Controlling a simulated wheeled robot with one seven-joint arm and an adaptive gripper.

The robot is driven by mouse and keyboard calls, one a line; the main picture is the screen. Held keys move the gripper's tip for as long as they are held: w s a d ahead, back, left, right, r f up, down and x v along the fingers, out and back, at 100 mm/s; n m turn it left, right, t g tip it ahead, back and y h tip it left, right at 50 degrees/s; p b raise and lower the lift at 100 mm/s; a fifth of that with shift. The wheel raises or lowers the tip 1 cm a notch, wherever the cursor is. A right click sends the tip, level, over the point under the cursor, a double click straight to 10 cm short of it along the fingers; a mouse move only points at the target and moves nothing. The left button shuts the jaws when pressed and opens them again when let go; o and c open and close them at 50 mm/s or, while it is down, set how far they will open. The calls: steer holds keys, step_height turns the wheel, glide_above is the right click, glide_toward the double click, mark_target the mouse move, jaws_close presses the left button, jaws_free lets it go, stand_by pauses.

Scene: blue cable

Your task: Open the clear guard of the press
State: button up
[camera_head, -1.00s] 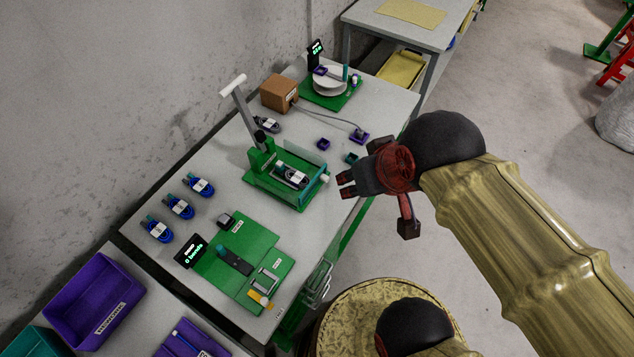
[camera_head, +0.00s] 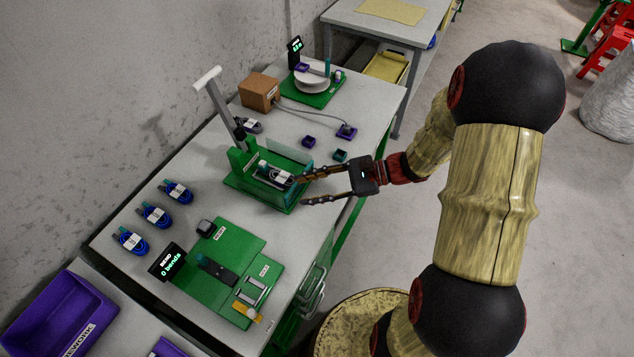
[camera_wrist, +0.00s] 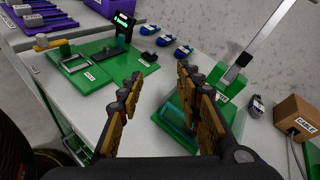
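The green press (camera_head: 236,163) stands mid-table with its long grey lever (camera_head: 219,102) raised, tipped with a white bar. Its clear guard (camera_head: 284,160) shows as faint see-through panels; whether it is open is hard to tell. A dark coiled cable with a white label (camera_head: 283,178) lies inside the press. My gripper (camera_head: 303,190) is open and empty at the press's right front side, one finger near the guard's right end. In the wrist view, the fingers (camera_wrist: 160,82) stand apart, and the right one hides part of the guard's teal edge (camera_wrist: 172,118).
A green bending board (camera_head: 232,245) with a display sits in front of the press. Several blue cable coils (camera_head: 155,215) lie to the left.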

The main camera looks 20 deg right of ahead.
steer(key=w+d+f+m+t+b, duration=0.1)
steer(key=d+f+m+t, duration=0.2)
steer(key=f, duration=0.1)
steer(key=w+d+f+m+t+h, duration=0.1)
steer(key=w+d+f+m+t, duration=0.1)
steer(key=d+f+m+t, duration=0.1)
steer(key=w+d+f+m+t+h+b, duration=0.1)
steer(key=w+d+f+m+t, duration=0.1)
steer(key=d+f+m+t, duration=0.1)
steer(key=shift+d+f+m+b, duration=0.3)
steer(key=shift+d+f+m, duration=0.5)
steer(key=shift+d+f, duration=0.4)
steer(key=shift+b+x, duration=1.05)
steer(key=shift+x, duration=2.8)
steer(key=shift+r, duration=0.1)
steer(key=shift+c, duration=1.2)
jaws_close()
